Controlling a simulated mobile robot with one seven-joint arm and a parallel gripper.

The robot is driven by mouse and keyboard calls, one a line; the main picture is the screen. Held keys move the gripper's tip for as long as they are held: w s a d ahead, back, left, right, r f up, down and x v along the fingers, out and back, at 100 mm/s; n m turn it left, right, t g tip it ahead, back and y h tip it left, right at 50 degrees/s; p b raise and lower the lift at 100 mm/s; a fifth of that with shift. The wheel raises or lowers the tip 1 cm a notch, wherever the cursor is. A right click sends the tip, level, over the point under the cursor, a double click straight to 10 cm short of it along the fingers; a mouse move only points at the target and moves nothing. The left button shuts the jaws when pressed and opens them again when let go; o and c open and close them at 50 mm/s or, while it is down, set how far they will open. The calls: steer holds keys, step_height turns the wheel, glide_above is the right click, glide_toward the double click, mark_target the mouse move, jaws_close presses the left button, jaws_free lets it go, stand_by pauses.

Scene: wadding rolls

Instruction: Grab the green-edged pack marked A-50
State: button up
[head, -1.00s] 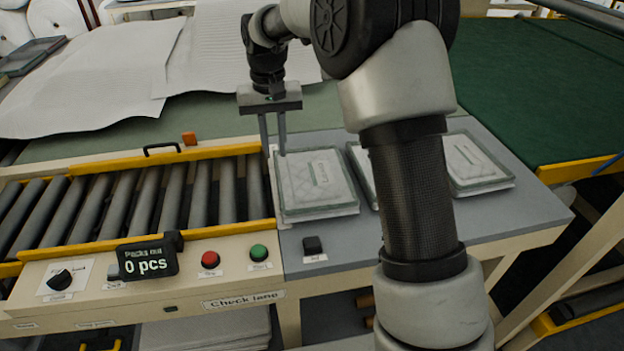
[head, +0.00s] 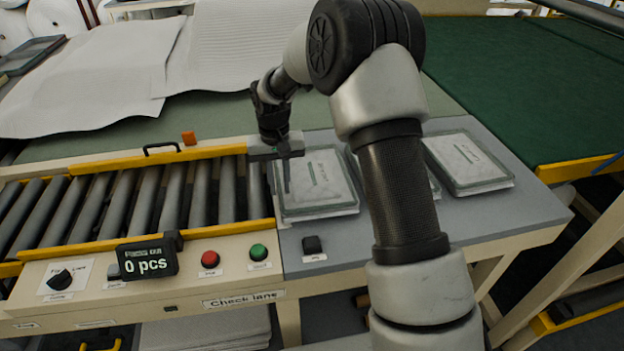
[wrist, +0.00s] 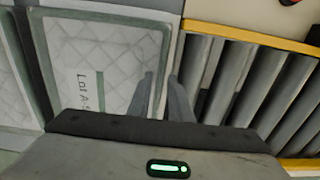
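A flat, clear-wrapped pack with a green edge (head: 325,185) lies on the grey table beside the rollers. In the wrist view this pack (wrist: 115,55) has a label starting "Lot A-"; the rest is not readable. A second pack (head: 434,186) is mostly hidden behind my arm; a third pack (head: 468,160) lies to the right. Their labels are too small to read. My gripper (head: 282,188) is at the first pack's left edge, with its fingers apart. In the wrist view my gripper (wrist: 162,84) has one finger over the pack's edge strip and the other on the roller side.
The roller conveyor (head: 130,205) with yellow rails lies left of the packs. A counter display (head: 147,261) reads 0 pcs, near red (head: 210,259) and green (head: 258,252) buttons. White wadding sheets (head: 100,75) lie behind. A green belt (head: 530,90) is at right.

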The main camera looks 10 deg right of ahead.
jaws_close()
